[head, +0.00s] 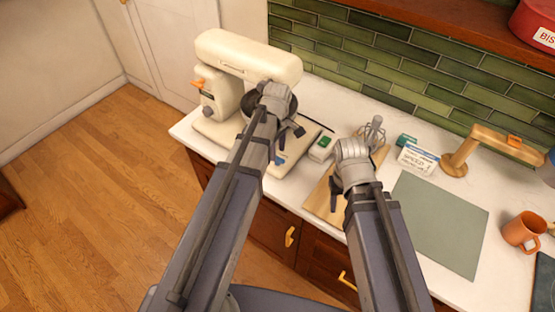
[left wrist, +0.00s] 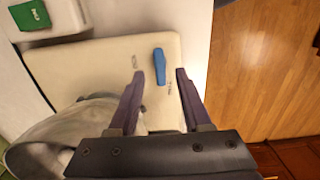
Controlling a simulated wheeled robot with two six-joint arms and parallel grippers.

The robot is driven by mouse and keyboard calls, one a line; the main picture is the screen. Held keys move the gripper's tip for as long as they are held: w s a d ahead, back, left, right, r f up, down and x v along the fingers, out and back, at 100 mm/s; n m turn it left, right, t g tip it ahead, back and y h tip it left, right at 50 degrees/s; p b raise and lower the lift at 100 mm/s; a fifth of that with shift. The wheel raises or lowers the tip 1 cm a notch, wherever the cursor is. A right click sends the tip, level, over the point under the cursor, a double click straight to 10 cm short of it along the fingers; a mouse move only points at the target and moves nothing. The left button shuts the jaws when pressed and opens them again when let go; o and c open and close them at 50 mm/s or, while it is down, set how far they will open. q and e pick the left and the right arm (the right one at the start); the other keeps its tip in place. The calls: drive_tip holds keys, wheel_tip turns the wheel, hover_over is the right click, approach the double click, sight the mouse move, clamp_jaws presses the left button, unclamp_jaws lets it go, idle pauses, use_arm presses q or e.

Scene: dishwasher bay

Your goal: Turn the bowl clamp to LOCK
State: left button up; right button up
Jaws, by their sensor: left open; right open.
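The cream stand mixer (head: 247,58) stands at the back left of the counter. Its bowl clamp is a blue lever (left wrist: 160,66) on the mixer base (left wrist: 100,62), lying roughly lengthwise in the left wrist view. Small dark labels are beside it, too small to read surely. In the head view a bit of blue (head: 281,160) shows by my left gripper (head: 291,143). That gripper is open over the base; in the left wrist view its fingertips (left wrist: 160,73) are on either side of the lever, contact unclear. The metal bowl (left wrist: 55,140) is beside it. My right gripper (head: 336,190) is open and empty over the wooden board.
A white box with a green top (head: 321,149) is right of the mixer. A whisk (head: 374,130), a wooden board (head: 320,200), a printed card (head: 417,160), a brass fixture (head: 490,145) and an orange mug (head: 524,231) are further right. The grey-green mat (head: 437,220) is clear.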

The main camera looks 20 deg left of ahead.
use_arm(q)
wheel_tip(320, 180, down, 2)
drive_tip(key=shift+f+b, duration=0.2)
drive_tip(key=shift+b, duration=0.5)
clamp_jaws()
